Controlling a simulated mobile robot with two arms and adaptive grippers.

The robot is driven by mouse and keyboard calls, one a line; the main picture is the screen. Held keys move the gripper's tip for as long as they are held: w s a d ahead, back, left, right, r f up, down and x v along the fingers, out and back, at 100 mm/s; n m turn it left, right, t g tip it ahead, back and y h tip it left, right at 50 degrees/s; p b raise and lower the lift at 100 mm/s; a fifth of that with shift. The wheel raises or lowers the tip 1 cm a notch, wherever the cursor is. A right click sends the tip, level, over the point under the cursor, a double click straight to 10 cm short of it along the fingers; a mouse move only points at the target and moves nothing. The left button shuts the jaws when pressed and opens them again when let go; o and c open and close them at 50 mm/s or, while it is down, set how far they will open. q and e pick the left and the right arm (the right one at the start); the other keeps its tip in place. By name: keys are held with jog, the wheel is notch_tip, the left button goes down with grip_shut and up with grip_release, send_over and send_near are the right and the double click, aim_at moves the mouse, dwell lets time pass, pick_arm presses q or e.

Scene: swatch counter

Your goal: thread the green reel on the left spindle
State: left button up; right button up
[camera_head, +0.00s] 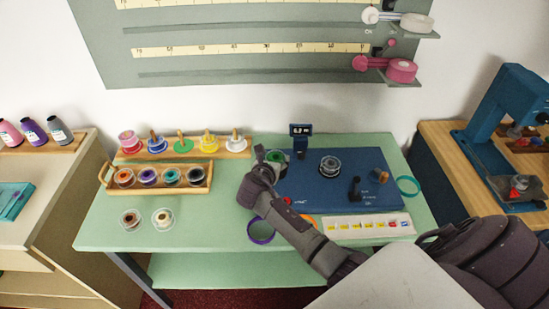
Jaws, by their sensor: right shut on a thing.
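The green reel (275,156) is at the left end of the blue machine (310,190) on the mint-green table. My right gripper (265,159) is shut on it, reaching in from the right and front. The gripper hides part of the reel and the left spindle, so I cannot tell whether the reel is around the spindle or only above it. A clear and grey reel (330,165) sits further right on the machine. My left gripper is not in view.
A peg rack (238,154) at the back left has coloured reels and a bare peg over a green disc (182,146). A wooden carrier (208,188) of reels stands before it. Two loose reels, a purple ring (261,240) and a teal ring (408,178) lie nearby.

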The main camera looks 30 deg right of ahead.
jog(key=shift+f, duration=0.1)
jog(key=o, duration=1.2)
jog(key=shift+c, duration=0.2)
notch_tip(320, 180, up, 7)
jog(key=p, duration=0.8)
